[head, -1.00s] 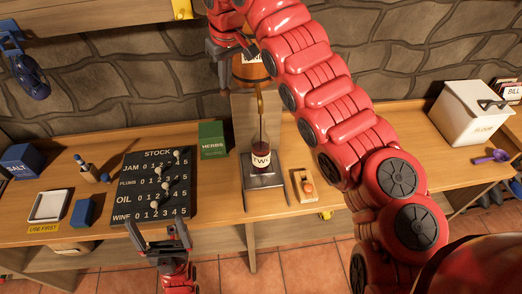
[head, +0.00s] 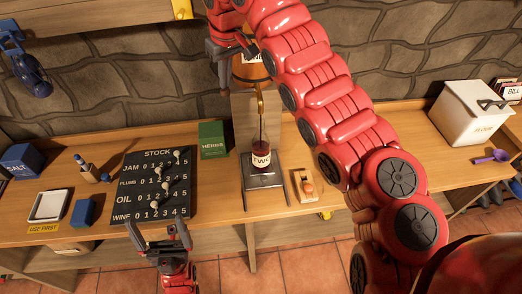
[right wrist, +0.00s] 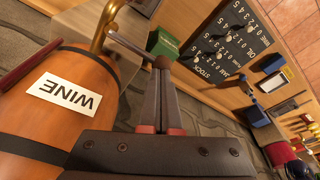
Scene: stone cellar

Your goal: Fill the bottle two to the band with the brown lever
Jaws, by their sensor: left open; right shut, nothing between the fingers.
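The bottle labelled TWO (head: 261,160) stands upright on a grey metal plate (head: 262,182) under the brass spout (head: 260,103) of the wine cask (head: 246,71). I cannot make out the band. In the right wrist view, a grey lever with a brown knob (right wrist: 162,62) reaches out beside the spout. My right gripper (right wrist: 166,75) is shut and empty, its fingertips at the knob, seemingly touching. My left gripper (head: 160,232) is open and empty at the counter's front edge.
A stock board (head: 153,185) with pegs lies left of the bottle, and a green herbs box (head: 212,140) stands behind it. A wooden block with an orange piece (head: 304,187) lies right of the bottle. A white flour bin (head: 472,113) stands far right.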

